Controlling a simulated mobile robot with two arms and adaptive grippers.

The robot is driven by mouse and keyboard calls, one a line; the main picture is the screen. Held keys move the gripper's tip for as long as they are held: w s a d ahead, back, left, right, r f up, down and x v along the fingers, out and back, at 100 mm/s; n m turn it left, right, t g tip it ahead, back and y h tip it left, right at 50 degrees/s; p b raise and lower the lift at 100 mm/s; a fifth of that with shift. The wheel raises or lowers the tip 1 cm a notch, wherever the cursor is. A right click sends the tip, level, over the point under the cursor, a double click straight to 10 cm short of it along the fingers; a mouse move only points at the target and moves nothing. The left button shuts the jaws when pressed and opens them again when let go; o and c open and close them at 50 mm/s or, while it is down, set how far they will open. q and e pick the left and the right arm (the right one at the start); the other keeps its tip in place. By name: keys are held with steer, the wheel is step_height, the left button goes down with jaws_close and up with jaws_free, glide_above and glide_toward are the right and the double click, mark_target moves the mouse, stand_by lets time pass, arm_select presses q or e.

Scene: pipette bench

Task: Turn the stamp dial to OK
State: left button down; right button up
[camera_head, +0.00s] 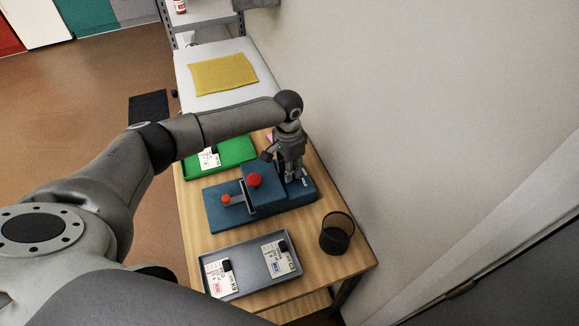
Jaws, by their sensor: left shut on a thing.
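The blue stamp machine (230,215) stands on the wooden table, with a large red knob (255,181) on top and a smaller red knob (226,199) on its lower front part. My left gripper (295,178) points down at the machine's back right end, beside the raised block. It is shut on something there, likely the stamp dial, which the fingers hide. I cannot read the dial's setting. A small white label shows just right of the fingers. My right gripper is not in view.
A grey tray (246,283) holding two white cards is at the front. A green tray (236,152) with a card lies behind the machine. A black mesh cup (337,233) stands at the right edge near the wall. A yellow cloth (224,75) lies on a white surface farther back.

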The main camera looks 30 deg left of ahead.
arm_select(q)
steer(key=c, duration=1.2)
jaws_free()
step_height(320, 180, up, 12)
steer(key=shift+a, duration=0.25)
steer(key=shift+w, duration=0.1)
